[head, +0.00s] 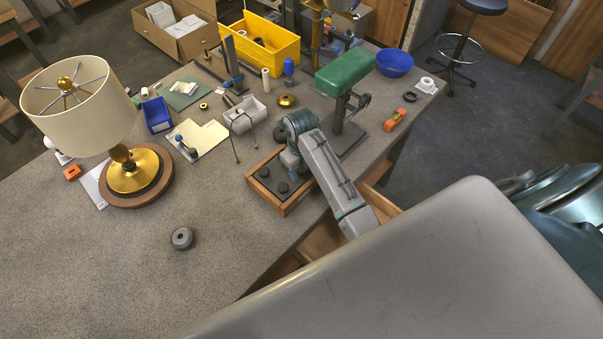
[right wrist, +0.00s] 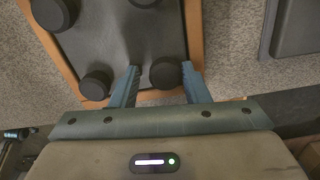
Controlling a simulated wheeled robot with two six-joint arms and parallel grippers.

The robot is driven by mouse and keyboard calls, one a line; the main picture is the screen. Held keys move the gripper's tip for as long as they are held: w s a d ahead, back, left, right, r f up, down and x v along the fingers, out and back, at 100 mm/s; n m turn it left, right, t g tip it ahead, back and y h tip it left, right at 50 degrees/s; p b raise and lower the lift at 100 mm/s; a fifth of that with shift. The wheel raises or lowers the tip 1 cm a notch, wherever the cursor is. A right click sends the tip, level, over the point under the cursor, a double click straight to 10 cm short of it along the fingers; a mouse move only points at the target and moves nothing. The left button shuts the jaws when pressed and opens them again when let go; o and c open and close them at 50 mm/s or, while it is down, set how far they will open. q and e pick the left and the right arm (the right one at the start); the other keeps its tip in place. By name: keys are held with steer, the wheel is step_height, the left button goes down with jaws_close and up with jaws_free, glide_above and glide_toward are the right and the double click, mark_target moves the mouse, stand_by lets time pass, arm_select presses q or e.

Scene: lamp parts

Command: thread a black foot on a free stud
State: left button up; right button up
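A wooden-rimmed tray (head: 290,207) with a dark lining stands near the table's right edge, with several round black feet (head: 282,188) in it. My right gripper (head: 287,160) is over the tray's far side. In the right wrist view its two blue fingers (right wrist: 160,70) are apart, with one black foot (right wrist: 165,74) between them, close to the right finger. A gap shows beside the left finger. Another foot (right wrist: 95,85) lies just outside the left finger. I cannot make out a free stud. My left gripper is not in view.
A lamp with a cream shade (head: 80,110) stands at the left on a round wooden base. A grey ring-like part (head: 182,238) lies in front. A green-topped stand (head: 345,72) and a white bin (head: 246,113) are near the tray. The front left table is clear.

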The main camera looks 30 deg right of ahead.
steer(key=shift+w+d, duration=0.2)
steer(key=shift+d, duration=0.05)
steer(key=n, duration=0.3)
steer(key=shift+a+r, duration=0.1)
steer(key=n, duration=0.3)
steer(key=shift+n, duration=0.4)
steer(key=shift+c, duration=0.4)
